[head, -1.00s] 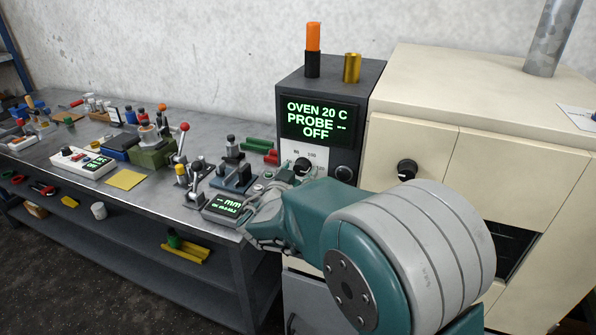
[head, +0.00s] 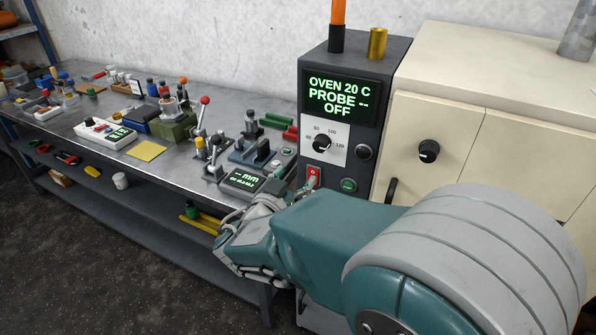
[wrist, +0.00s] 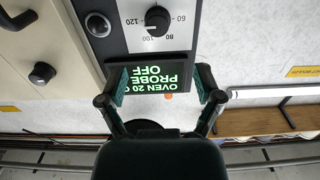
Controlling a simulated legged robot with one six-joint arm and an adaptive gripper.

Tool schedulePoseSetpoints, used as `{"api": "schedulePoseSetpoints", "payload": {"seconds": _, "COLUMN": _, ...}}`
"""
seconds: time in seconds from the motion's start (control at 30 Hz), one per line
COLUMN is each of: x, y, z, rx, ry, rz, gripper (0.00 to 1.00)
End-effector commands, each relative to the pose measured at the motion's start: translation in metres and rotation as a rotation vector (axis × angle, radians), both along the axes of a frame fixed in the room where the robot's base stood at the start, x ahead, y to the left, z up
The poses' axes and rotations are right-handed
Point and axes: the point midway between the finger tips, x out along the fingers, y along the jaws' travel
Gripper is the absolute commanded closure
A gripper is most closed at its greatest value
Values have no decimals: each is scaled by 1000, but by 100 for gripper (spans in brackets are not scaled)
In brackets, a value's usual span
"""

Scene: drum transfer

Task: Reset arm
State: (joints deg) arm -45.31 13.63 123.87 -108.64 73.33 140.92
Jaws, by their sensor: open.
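My gripper (wrist: 160,84) shows in the wrist view with its two dark green fingers spread apart and nothing between them. Behind the fingers is the control box's display (wrist: 160,77), upside down in that view, with a gap I cannot judge. In the head view my teal and grey arm reaches from the lower right toward the bench's front edge; its fingers cannot be made out there. The dark control box (head: 352,60) reads "OVEN 20 C PROBE -- OFF". Its dial (head: 322,143) also shows in the wrist view (wrist: 157,20).
The cream oven (head: 480,70) stands right of the control box, close to my arm. The metal bench (head: 90,100) on the left carries several tools, levers and a small mm readout (head: 243,179). The dark floor (head: 110,270) in front is clear.

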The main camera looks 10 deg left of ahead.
Motion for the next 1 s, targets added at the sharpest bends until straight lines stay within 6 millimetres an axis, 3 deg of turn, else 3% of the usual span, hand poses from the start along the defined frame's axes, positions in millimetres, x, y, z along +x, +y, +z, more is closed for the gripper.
{"api": "schedulePoseSetpoints", "payload": {"seconds": 0.27, "x": 0, "y": 0, "z": 0, "rx": 0, "ry": 0, "rz": 0, "gripper": 16}}
{"api": "schedulePoseSetpoints", "payload": {"seconds": 0.37, "x": 0, "y": -9, "z": 2, "rx": -9, "ry": 16, "rz": -25, "gripper": 16}}
{"api": "schedulePoseSetpoints", "payload": {"seconds": 0.47, "x": -4, "y": -43, "z": 6, "rx": -38, "ry": 91, "rz": -113, "gripper": 16}}
{"api": "schedulePoseSetpoints", "payload": {"seconds": 0.53, "x": -11, "y": -78, "z": 8, "rx": -64, "ry": 186, "rz": -197, "gripper": 16}}
{"api": "schedulePoseSetpoints", "payload": {"seconds": 0.7, "x": -44, "y": -154, "z": 5, "rx": -94, "ry": 465, "rz": -349, "gripper": 16}}
{"api": "schedulePoseSetpoints", "payload": {"seconds": 0.8, "x": -69, "y": -186, "z": 1, "rx": -83, "ry": 628, "rz": -387, "gripper": 16}}
{"api": "schedulePoseSetpoints", "payload": {"seconds": 1.0, "x": -122, "y": -227, "z": -10, "rx": -17, "ry": 920, "rz": -349, "gripper": 16}}
